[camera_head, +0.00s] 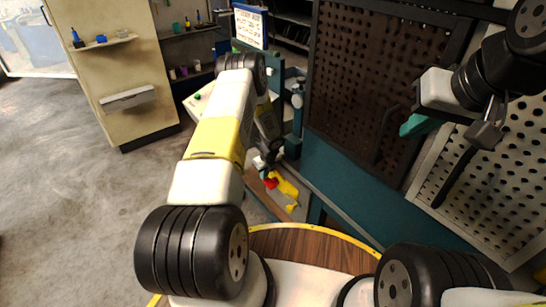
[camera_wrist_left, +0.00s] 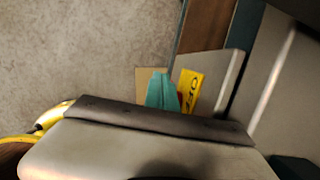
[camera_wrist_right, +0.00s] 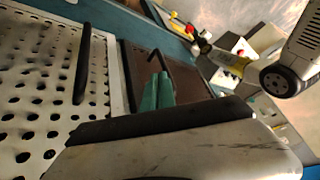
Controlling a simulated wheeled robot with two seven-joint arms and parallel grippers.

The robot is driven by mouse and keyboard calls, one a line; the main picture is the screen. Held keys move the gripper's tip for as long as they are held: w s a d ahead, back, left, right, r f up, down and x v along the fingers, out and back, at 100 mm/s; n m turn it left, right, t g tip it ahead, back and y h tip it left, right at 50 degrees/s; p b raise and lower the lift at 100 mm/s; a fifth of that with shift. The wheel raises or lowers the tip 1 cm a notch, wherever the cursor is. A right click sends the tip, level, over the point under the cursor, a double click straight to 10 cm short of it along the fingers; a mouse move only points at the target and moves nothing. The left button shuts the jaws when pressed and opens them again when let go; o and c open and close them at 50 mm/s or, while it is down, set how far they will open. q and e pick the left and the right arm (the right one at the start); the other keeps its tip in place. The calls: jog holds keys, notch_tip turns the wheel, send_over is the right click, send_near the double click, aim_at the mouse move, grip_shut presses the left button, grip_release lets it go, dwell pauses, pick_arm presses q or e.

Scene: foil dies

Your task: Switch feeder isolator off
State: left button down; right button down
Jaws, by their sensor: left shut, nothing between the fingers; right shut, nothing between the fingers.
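My left gripper (camera_wrist_left: 162,92) shows in the left wrist view with its teal fingers together and empty. Its tips overlap a yellow label (camera_wrist_left: 190,88) with dark letters, which seem to read OFF, on a pale panel (camera_wrist_left: 222,75). I cannot tell whether they touch. In the head view a red part (camera_head: 271,183) and a yellow part (camera_head: 287,190) lie low beyond my left arm, beside its far end; they may belong to the isolator. The isolator's handle is not clearly seen. My right gripper (camera_wrist_right: 158,92) is shut and empty, before the pegboards; its teal fingers also show in the head view (camera_head: 415,125).
A dark pegboard (camera_head: 360,75) and a pale pegboard (camera_head: 490,170) stand at the right above a teal bench side (camera_head: 335,180). A beige cabinet (camera_head: 115,60) stands at the far left. The grey floor (camera_head: 70,190) at the left is clear.

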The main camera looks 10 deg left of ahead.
pick_arm(q)
jog(key=v, duration=0.7)
jog(key=shift+r, duration=0.4)
jog(key=shift+d, duration=0.1)
notch_tip(320, 180, up, 16)
jog(key=n, duration=0.5)
send_over(267, 182)
jog(key=s+r+n+t, duration=0.1)
jog(key=s+r+n, duration=0.3)
jog(key=r, duration=0.4)
jog(key=s+r+n+t, duration=0.1)
jog(key=s+r+n, duration=0.25)
jog(key=r, duration=0.45)
jog(key=s+d+r+n+h, duration=0.1)
jog(key=s+r+n, duration=0.3)
jog(key=s, duration=0.4)
jog(key=s+d+r+n+t+h, duration=0.1)
jog(key=s+d+r+n+h, duration=0.1)
jog(key=s, duration=0.7)
jog(key=s+d+r+n+t+h, duration=0.1)
jog(key=s+d+r+n, duration=0.2)
jog(key=s+r+n, duration=0.4)
jog(key=shift+s+d+r, duration=0.3)
jog(key=shift+s+r, duration=0.45)
jog(key=shift+s, duration=0.25)
